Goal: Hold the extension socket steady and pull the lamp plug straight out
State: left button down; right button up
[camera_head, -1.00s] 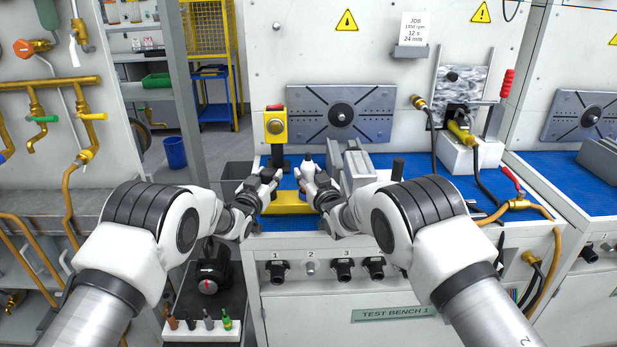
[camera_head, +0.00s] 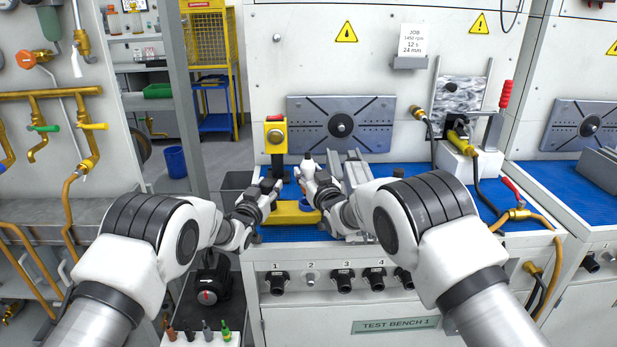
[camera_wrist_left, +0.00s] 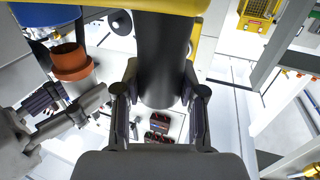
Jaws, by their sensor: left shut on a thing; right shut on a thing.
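My left gripper (camera_head: 270,188) is at the left end of the yellow bracket (camera_head: 295,214). In the left wrist view its fingers (camera_wrist_left: 160,108) lie along both sides of a thick black cylinder (camera_wrist_left: 163,60), shut on it. My right gripper (camera_head: 304,170) is close by on the right, above the bracket, and is shut; what it holds is too small to make out. In the left wrist view an orange-brown cylinder (camera_wrist_left: 72,62) shows near the right gripper's grey parts. I cannot tell which parts are the extension socket and the lamp plug.
A yellow box with a red button (camera_head: 276,133) stands behind my left gripper. A slotted grey plate (camera_head: 365,128) is mounted on the back wall. Grey rails (camera_head: 356,165) stand right of my right gripper. Several knobs line the bench front. The blue bench mat (camera_head: 408,170) is partly clear.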

pick_arm(q)
jog(key=shift+r, duration=0.1)
jog(key=c, duration=0.6)
grip_release()
jog(key=shift+s, duration=0.1)
jog(key=v, duration=1.2)
